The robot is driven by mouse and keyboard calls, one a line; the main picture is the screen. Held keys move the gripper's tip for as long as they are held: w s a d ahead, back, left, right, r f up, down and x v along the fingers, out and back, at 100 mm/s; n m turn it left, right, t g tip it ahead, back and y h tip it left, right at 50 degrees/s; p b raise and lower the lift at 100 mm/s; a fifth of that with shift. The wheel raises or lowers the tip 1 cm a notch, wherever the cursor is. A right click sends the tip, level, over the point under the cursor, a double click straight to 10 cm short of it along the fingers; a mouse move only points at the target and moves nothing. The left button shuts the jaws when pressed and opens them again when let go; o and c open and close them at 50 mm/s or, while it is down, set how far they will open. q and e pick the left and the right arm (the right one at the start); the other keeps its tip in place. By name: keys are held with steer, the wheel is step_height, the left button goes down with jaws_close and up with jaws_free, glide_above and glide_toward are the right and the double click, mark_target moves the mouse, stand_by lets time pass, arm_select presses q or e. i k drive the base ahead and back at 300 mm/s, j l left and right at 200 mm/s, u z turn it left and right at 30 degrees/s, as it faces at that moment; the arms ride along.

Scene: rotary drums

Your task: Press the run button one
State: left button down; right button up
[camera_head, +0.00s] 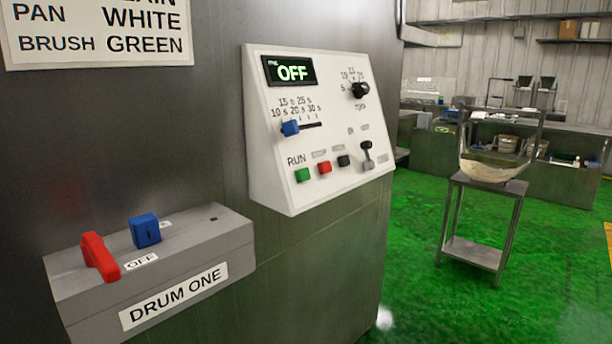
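The green RUN button (303,175) is at the lower left of a white sloped control panel (270,130) in the head view. The word RUN is printed above it. The panel's display (288,71) reads OFF in green. A red button (324,168) and a dark button (343,161) sit to the right of the green one. Neither of my grippers shows in this view, and nothing covers the green button.
A grey box (200,240) labelled DRUM ONE juts out at the lower left, with a red lever (100,257) and a blue switch (145,230). The panel also has a blue slider (290,128), a black knob (361,90) and a toggle (367,152). A metal stand (473,252) is at right; green floor lies open around it.

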mark_target(302, 175)
steer(key=i+l+u, duration=0.1)
steer(key=l, duration=0.35)
steer(key=i+l+u, duration=0.1)
steer(key=i+l, duration=0.15)
steer(key=l, duration=0.2)
steer(key=i+l+u, duration=0.1)
steer(key=l, duration=0.35)
steer(key=i+l+u, duration=0.1)
steer(key=l, duration=0.4)
steer(key=i+l+u, duration=0.1)
steer(key=l, duration=0.4)
steer(key=i+l+u, duration=0.1)
steer(key=l, duration=0.4)
steer(key=i, duration=0.05)
